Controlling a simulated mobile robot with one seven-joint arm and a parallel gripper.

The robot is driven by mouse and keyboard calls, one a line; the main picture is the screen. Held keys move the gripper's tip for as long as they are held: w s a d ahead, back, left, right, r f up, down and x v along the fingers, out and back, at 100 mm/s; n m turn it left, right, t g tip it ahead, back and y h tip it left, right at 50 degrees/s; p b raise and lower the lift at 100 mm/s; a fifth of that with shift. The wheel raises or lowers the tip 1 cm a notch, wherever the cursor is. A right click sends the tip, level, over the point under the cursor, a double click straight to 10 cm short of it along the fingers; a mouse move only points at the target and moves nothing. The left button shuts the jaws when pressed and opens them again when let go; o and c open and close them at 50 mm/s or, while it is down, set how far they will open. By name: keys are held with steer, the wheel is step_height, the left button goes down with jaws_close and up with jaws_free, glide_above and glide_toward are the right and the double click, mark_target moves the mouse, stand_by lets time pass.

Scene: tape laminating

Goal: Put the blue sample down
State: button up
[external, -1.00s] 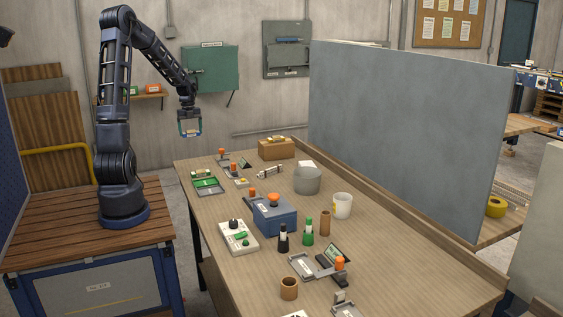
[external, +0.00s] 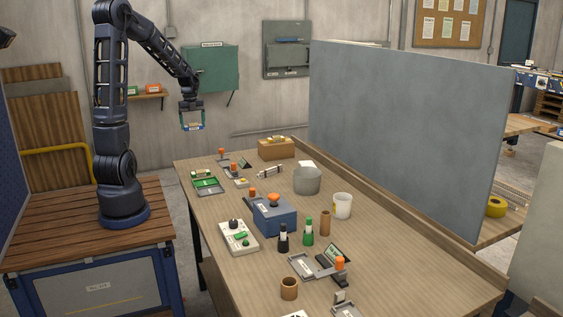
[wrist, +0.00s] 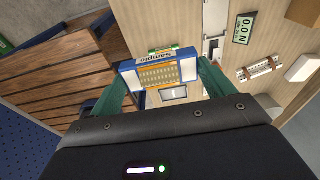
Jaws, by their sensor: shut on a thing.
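My gripper (external: 191,117) is shut on the blue sample (external: 192,127), a small blue-framed piece with a pale label. In the wrist view the blue sample (wrist: 158,69) sits between the two green fingers, with the word "Sample" on its edge and a yellowish patterned face. It is held in the air, well above the floor and beyond the far left end of the workbench (external: 215,222). Nothing touches it from below.
A green tray (external: 208,184) and a small device with an orange knob (external: 222,158) lie at the bench's far left. A blue box (external: 273,217) stands mid-bench. A grey pot (external: 307,180) and white cup (external: 342,205) stand right of it. A tall grey panel (external: 408,130) lines the back.

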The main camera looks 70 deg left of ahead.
steer(key=shift+d+f, duration=0.15)
steer(key=shift+f, duration=0.15)
step_height(320, 180, down, 19)
steer(key=shift+f, duration=0.2)
steer(key=shift+f, duration=0.1)
stand_by(0.3)
steer(key=o, duration=0.9)
